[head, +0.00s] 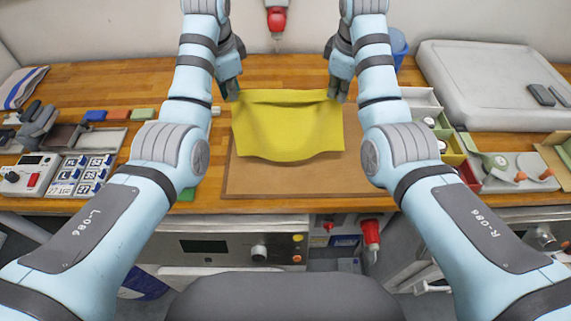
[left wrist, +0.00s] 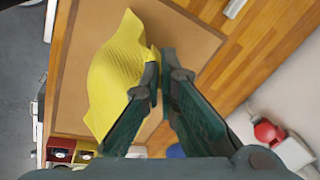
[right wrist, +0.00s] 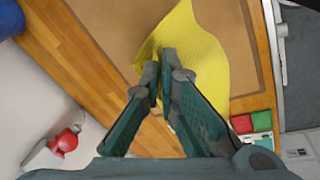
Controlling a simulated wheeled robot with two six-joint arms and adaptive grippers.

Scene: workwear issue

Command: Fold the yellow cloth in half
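The yellow cloth (head: 287,127) is spread between my two grippers over the brown board (head: 270,186). Its far edge is lifted and shows a crease; its near edge sags in a curve over the board. My left gripper (head: 234,97) is shut on the far left corner, and the cloth (left wrist: 118,72) runs away from its fingertips (left wrist: 160,78) in the left wrist view. My right gripper (head: 338,99) is shut on the far right corner, and the cloth (right wrist: 200,55) fans out from its fingertips (right wrist: 160,80) in the right wrist view.
The front of the board is bare. A label box (head: 84,175) and colored blocks (head: 117,115) lie to the left. Small bins (head: 447,145), a tool tray (head: 508,172) and a large grey case (head: 480,85) stand to the right. A blue cup (head: 398,45) is behind my right arm.

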